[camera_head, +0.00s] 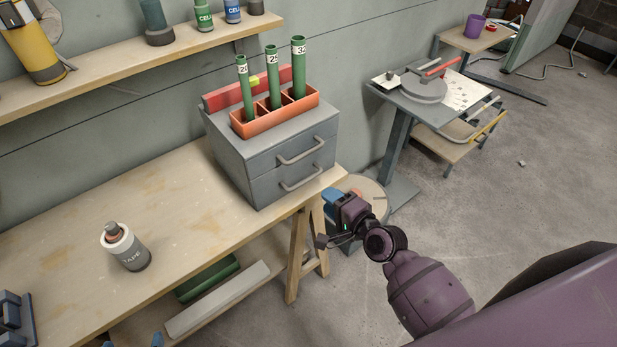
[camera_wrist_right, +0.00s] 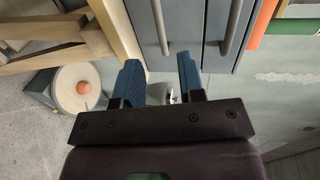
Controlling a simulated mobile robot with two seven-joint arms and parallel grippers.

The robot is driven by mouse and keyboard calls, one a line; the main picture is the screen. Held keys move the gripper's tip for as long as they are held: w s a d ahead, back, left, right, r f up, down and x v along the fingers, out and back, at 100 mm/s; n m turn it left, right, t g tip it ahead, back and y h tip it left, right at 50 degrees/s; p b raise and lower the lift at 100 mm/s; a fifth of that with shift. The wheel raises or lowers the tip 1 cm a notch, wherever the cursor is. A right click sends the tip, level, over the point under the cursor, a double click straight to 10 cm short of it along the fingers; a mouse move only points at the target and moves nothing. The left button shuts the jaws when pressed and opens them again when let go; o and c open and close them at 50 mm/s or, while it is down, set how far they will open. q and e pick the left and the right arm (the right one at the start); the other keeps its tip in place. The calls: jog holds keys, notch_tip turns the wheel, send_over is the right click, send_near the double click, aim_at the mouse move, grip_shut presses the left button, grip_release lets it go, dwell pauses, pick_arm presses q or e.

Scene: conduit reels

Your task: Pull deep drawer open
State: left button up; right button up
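A grey drawer cabinet (camera_head: 235,152) stands on the workbench, with two drawers that look shut. The upper drawer has a bar handle (camera_head: 300,151), and the lower drawer has a bar handle (camera_head: 301,177). In the right wrist view the lower handle (camera_wrist_right: 160,22) lies ahead, in line with the gap between my fingers, and the upper handle (camera_wrist_right: 232,25) is to its right. My right gripper (camera_head: 330,197) is open and empty, below and to the right of the handles, apart from them. My left gripper is not in view.
An orange holder (camera_head: 262,123) with three green tubes sits on the cabinet. A tape can (camera_head: 127,247) stands on the workbench (camera_head: 185,195). Open floor lies to the right.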

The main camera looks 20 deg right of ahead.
aim_at(306, 182)
jog(key=x, duration=1)
jog(key=shift+w+f+b, duration=0.1)
jog(key=shift+w+b, duration=0.25)
grip_shut()
